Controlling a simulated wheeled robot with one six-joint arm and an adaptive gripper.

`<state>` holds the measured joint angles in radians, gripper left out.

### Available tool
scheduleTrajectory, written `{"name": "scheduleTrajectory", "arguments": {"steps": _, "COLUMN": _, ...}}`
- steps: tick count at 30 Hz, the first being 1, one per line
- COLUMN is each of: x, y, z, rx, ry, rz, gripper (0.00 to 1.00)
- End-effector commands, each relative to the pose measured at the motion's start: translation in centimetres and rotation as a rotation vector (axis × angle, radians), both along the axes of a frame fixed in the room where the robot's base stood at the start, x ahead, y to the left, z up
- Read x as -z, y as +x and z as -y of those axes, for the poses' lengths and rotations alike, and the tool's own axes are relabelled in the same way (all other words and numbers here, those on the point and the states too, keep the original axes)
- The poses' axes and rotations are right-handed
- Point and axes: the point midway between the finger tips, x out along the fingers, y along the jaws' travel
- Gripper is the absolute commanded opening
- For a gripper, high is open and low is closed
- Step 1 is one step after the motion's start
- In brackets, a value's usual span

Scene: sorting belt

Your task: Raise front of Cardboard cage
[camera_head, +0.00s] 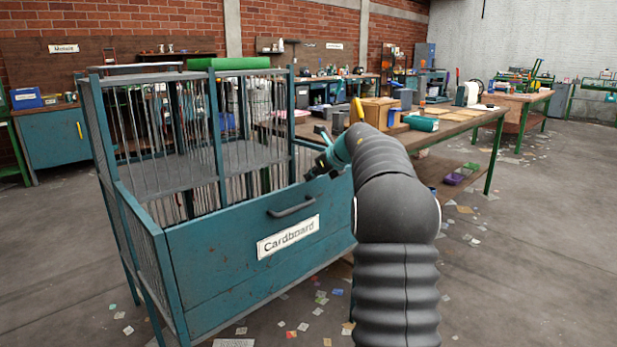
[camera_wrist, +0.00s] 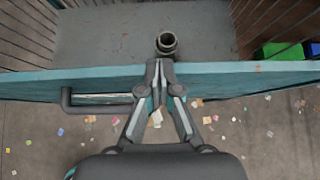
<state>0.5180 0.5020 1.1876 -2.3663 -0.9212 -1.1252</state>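The Cardboard cage (camera_head: 215,148) is a teal metal frame with barred sides, standing left of centre in the head view. Its solid teal front panel (camera_head: 215,265) covers the lower front and carries a white "Cardboard" label (camera_head: 288,237) and a grey bar handle (camera_head: 291,207). Above the panel the front is open. In the wrist view the panel's top edge (camera_wrist: 80,80) runs across, with the handle (camera_wrist: 95,101) left of my fingers. My gripper (camera_wrist: 159,64) has its fingertips together, empty, over the edge. In the head view my gripper (camera_head: 318,168) is at the panel's upper right.
A grey tube end (camera_wrist: 167,43) stands just beyond my fingertips. A wooden workbench (camera_head: 455,125) with tools and boxes is behind on the right. Paper scraps litter the floor. Floor on the right (camera_head: 530,250) is mostly clear.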

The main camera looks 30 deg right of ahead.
Motion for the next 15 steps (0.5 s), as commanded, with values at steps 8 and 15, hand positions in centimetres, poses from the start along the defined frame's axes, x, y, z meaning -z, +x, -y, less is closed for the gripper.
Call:
{"name": "scheduleTrajectory", "arguments": {"steps": 8, "x": 0.59, "y": 0.92, "z": -1.01, "rx": -0.008, "ry": 0.007, "rz": 0.0, "gripper": 0.0}}
{"name": "scheduleTrajectory", "arguments": {"steps": 15, "x": 0.5, "y": 1.19, "z": -1.42, "rx": -0.013, "ry": 0.007, "rz": 0.001, "gripper": 0.0}}
